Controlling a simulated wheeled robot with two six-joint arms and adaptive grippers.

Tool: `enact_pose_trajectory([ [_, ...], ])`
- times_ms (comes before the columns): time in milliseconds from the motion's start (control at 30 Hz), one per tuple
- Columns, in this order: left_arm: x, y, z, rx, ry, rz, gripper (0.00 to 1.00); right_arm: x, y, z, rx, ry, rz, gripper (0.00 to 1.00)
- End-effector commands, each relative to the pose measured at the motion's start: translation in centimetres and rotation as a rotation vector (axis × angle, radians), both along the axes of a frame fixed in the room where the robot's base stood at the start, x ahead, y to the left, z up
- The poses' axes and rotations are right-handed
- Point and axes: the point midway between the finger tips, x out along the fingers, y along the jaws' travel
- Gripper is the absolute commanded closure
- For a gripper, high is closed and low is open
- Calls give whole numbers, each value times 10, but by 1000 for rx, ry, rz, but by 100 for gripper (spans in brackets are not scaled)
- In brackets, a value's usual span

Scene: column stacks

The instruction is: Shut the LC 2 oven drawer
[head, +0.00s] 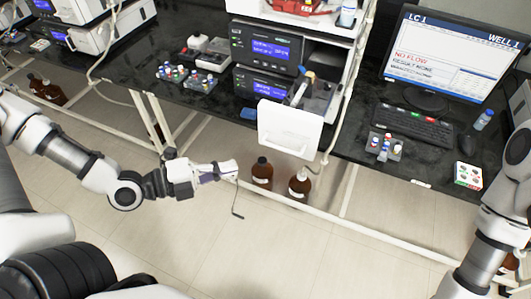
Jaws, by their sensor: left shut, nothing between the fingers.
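An open drawer with a plain white front (290,128) sticks out over the bench's front edge, below the stacked instruments. Small items stand inside it, among them a brown-topped one. No label on it can be read, so I cannot tell whether it is LC 2. My left gripper (232,171) is shut and empty, in front of the bench, to the left of and below the drawer front and apart from it. A thin dark hooked line hangs beside its fingertips. My right arm enters at the right edge; its gripper is out of view.
Brown bottles (262,172) stand below the drawer. A white frame rail (370,236) runs low along the bench. A monitor (445,55) reading LC 1, a keyboard (413,125) and a vial rack (385,147) are at right. Floor is clear in front.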

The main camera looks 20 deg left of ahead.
Motion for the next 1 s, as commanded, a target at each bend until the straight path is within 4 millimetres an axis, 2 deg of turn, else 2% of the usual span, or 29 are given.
enact_pose_trajectory([
  [33, 3, -6, -9, 7, 2, -7, 100, 0, 0, -13, 0, 1, 0, 60],
  [233, 19, -23, -11, 6, 3, -7, 100, 0, 0, -24, 0, 1, 0, 60],
  [433, 35, -41, -12, 6, 3, -7, 100, 0, 0, -28, 0, 0, 0, 60],
  [633, 55, -59, -13, 5, 2, -5, 100, 0, 0, -24, 0, 1, 0, 60],
  [800, 83, -58, -16, 3, 1, -1, 100, 0, 0, -12, 0, 0, 0, 60],
  [1000, 92, -58, -21, 2, 3, 1, 100, 0, 0, -11, 0, 0, 0, 60],
])
